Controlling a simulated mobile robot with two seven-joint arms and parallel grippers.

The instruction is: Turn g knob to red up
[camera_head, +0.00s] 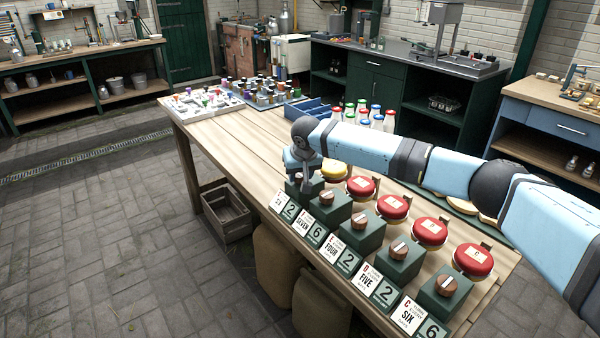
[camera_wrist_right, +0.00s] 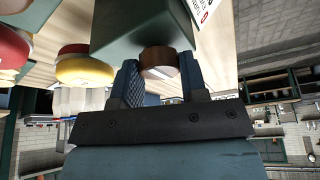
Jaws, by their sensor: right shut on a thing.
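My right gripper (camera_head: 304,178) reaches down over the leftmost dark green knob box (camera_head: 314,193) in the row. In the right wrist view, its two fingers stand on either side of a round brown wooden knob (camera_wrist_right: 160,60) on a dark green box (camera_wrist_right: 140,27), and they are shut on it. The card (camera_head: 278,201) in front of this box is too small to read surely. A yellow-topped round thing (camera_head: 334,171) stands behind the box. My left gripper is not in view.
Several more knob boxes (camera_head: 364,232) with number cards run to the near right, red-topped round things (camera_head: 430,231) behind them. White bottles with coloured caps (camera_head: 376,113) and a blue tray (camera_head: 306,109) stand beyond.

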